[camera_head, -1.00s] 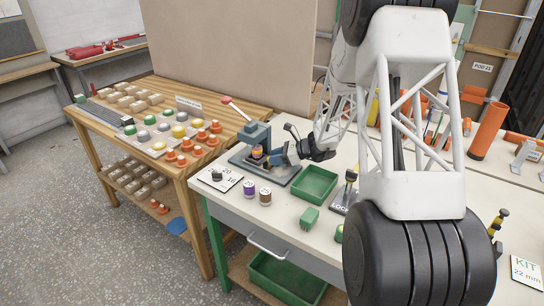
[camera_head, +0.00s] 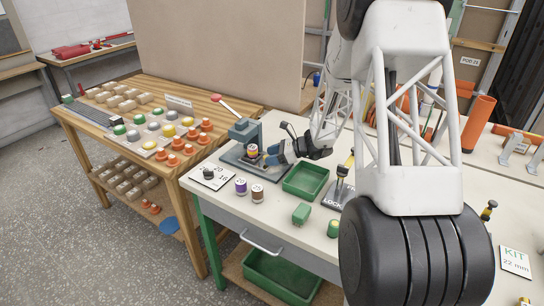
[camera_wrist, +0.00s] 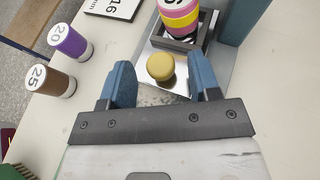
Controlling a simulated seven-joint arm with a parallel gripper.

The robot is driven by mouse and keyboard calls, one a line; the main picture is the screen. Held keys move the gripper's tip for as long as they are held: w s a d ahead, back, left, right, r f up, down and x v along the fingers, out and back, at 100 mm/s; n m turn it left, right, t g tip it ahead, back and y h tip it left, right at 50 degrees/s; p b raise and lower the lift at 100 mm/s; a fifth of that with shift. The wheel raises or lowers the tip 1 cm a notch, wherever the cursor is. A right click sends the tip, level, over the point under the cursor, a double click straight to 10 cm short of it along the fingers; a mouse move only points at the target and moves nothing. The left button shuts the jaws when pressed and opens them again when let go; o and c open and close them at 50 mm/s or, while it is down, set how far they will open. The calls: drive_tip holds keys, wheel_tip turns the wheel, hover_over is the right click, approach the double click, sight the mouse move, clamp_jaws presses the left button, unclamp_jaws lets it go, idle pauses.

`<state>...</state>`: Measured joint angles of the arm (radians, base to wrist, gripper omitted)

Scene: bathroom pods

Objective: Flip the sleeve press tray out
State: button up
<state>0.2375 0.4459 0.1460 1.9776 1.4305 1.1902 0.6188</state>
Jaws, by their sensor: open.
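The sleeve press (camera_head: 244,131) is a blue-grey stand with a red-tipped lever on a dark base plate at the left of the white bench. In the wrist view, a pink-and-yellow sleeve (camera_wrist: 178,14) sits in a dark square holder (camera_wrist: 186,41). In front of it is a shiny metal plate, which appears to be the tray (camera_wrist: 152,62), with a round yellow knob (camera_wrist: 161,66). My gripper (camera_wrist: 166,80) is open, with its blue fingers on either side of the knob and gaps on both sides. It also shows beside the press in the head view (camera_head: 273,154).
A purple sleeve (camera_head: 241,187) and a brown sleeve (camera_head: 257,193) stand in front of the press. A number card (camera_head: 212,176) lies left of them. A green bin (camera_head: 306,181) is close on the right. A wooden table (camera_head: 150,90) with several coloured caps stands at left.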

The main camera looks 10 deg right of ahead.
drive_tip(key=shift+d, duration=0.1)
drive_tip(key=shift+v, duration=3.8)
